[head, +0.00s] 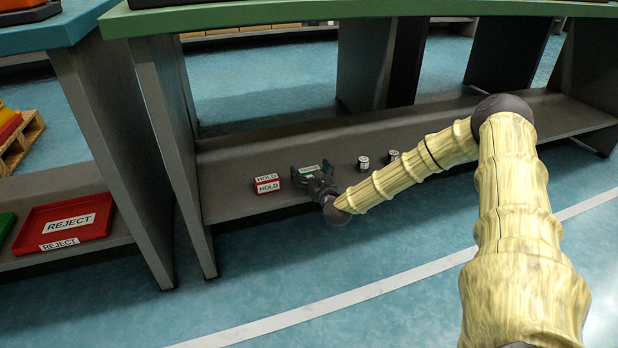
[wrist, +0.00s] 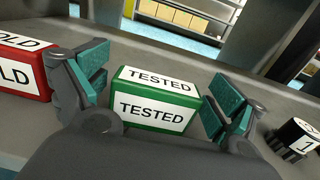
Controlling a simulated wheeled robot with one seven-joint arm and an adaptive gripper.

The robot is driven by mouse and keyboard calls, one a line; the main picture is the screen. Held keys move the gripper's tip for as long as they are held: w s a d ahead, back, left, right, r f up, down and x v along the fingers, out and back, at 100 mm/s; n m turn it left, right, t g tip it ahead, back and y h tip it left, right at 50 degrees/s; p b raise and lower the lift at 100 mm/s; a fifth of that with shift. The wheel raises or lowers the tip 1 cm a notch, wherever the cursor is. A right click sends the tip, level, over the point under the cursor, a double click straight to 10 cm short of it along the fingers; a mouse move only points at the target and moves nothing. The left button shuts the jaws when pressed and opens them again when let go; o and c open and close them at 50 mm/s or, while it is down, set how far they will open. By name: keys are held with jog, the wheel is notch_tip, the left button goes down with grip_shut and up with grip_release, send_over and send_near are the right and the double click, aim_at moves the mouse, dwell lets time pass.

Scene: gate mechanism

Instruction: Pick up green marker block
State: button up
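The green marker block (wrist: 153,98) has white "TESTED" labels on its top and front and sits on the grey lower shelf (head: 235,205). In the head view a small part of the green block (head: 310,169) shows between the fingers. My gripper (wrist: 155,90) is open, with one teal-padded finger on each side of the block. Gaps show between the pads and the block, the right one narrow. In the head view my gripper (head: 310,173) reaches in low over the shelf.
A red "HOLD" block (head: 267,184) stands just left of my gripper; it also shows in the wrist view (wrist: 22,70). Two black-and-white cylinders (head: 363,163) (head: 393,156) stand to the right. A red "REJECT" tray (head: 64,224) lies on the left shelf. Grey upright panels bound the shelf.

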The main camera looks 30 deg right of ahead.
jog(key=c, duration=0.7)
jog(key=shift+c, duration=0.2)
